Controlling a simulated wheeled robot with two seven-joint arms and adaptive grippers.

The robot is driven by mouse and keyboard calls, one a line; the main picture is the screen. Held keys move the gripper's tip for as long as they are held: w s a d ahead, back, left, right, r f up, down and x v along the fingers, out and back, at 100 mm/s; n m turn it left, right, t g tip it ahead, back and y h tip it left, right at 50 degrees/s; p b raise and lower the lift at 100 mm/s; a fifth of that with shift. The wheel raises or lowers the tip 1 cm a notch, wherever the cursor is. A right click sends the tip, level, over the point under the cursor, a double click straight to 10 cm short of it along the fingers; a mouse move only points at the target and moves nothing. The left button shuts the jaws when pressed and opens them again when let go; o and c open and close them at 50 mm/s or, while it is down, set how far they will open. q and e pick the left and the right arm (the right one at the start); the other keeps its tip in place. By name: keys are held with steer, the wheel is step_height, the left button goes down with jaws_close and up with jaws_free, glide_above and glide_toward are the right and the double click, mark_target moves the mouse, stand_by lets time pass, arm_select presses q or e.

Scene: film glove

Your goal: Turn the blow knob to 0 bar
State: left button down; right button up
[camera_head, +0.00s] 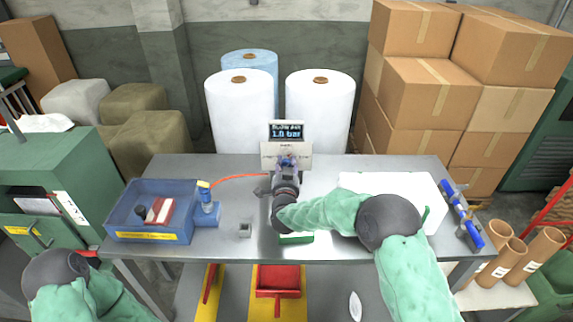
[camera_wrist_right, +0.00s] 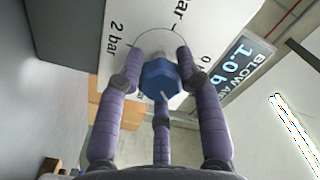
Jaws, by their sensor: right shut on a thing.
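The blow knob (camera_wrist_right: 158,78) is a blue faceted knob on a white panel, seen in the right wrist view. My right gripper (camera_wrist_right: 160,68) has its purple fingers around the knob, shut on it. Dial labels for 2 bar and 0 bar show on either side of the knob, with another bar label between them. The display (camera_head: 286,131) reads 1.0 bar; it also shows in the right wrist view (camera_wrist_right: 240,65). In the head view my right gripper (camera_head: 287,162) is at the panel (camera_head: 270,149) below the display, mostly covering the knob. My left gripper is not in view.
A white slab (camera_head: 360,184) lies at the right, near a blue bar (camera_head: 463,215). White film rolls (camera_head: 318,110) stand behind.

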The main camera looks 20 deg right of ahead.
steer(key=n, duration=0.4)
steer(key=shift+a+p, duration=0.15)
steer(key=shift+p, duration=0.25)
steer(key=n+p, duration=0.1)
steer(key=n, duration=0.2)
steer(key=shift+f, duration=0.15)
steer(key=shift+s+f+n+p, duration=0.1)
steer(key=shift+n+p, duration=0.05)
steer(key=shift+n, duration=0.5)
steer(key=shift+f+n+p, duration=0.1)
steer(key=shift+n+p, duration=0.05)
steer(key=shift+n, duration=0.5)
steer(key=shift+f, duration=0.2)
steer(key=o, duration=1.2)
steer(key=shift+c, duration=0.2)
steer(key=shift+r, duration=0.2)
steer(key=shift+r, duration=0.1)
step_height(320, 180, up, 10)
steer(key=shift+f, duration=0.15)
